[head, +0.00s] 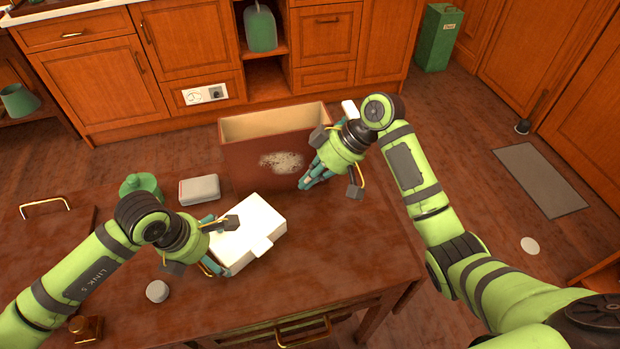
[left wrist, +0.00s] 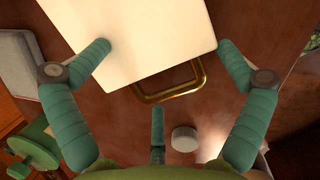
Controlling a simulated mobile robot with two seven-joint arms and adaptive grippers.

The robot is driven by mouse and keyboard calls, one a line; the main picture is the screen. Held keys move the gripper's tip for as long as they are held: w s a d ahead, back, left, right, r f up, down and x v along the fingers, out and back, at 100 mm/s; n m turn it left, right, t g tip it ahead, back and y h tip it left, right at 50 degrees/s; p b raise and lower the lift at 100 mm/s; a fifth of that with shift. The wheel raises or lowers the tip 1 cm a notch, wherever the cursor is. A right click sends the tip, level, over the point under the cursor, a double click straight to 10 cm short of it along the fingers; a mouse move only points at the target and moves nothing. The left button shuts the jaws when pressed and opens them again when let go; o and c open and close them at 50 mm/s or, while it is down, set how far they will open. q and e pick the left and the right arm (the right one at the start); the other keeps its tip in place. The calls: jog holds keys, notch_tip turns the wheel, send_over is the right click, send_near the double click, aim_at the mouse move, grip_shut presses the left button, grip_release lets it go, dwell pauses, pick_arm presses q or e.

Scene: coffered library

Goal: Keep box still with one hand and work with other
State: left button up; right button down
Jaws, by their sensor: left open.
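An open-topped reddish-brown box (head: 240,165) with a pale worn patch on its front stands at the table's back edge. My right gripper (head: 306,184) is at its front right corner, fingers pointing down. I cannot tell whether they touch the box or how far apart they are. A white, flat, box-like thing (head: 258,232) lies on the table in front of the brown box. My left gripper (head: 222,246) is open at its left end. In the left wrist view, the white thing (left wrist: 140,40) lies between the spread fingers (left wrist: 165,45); contact is unclear.
A grey-white case (head: 199,190) and a green lidded pot (head: 140,185) are behind my left gripper. A small round pale thing (head: 157,291) lies near the front left. A brass handle (left wrist: 168,97) shows by the white thing. The wooden table (head: 350,250) is clear at right.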

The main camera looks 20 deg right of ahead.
pick_arm(q)
jog(key=shift+s+a+p, duration=0.3)
jog(key=shift+a+p, duration=0.2)
jog(key=shift+a+r+g+p, duration=0.25)
jog(key=shift+r+p, duration=0.25)
jog(key=shift+r, duration=0.25)
jog(key=shift+d+p+v, duration=0.2)
jog(key=shift+p+v, duration=0.7)
jog(key=shift+v, duration=0.55)
jog(key=p+v, duration=0.2)
jog(key=v, duration=0.2)
jog(key=shift+r+p, duration=0.25)
jog(key=shift+p, duration=0.05)
jog(key=shift+r, duration=0.1)
jog(key=v, duration=1.1)
jog(key=shift+s+r, duration=0.2)
jog(key=shift+r, duration=0.2)
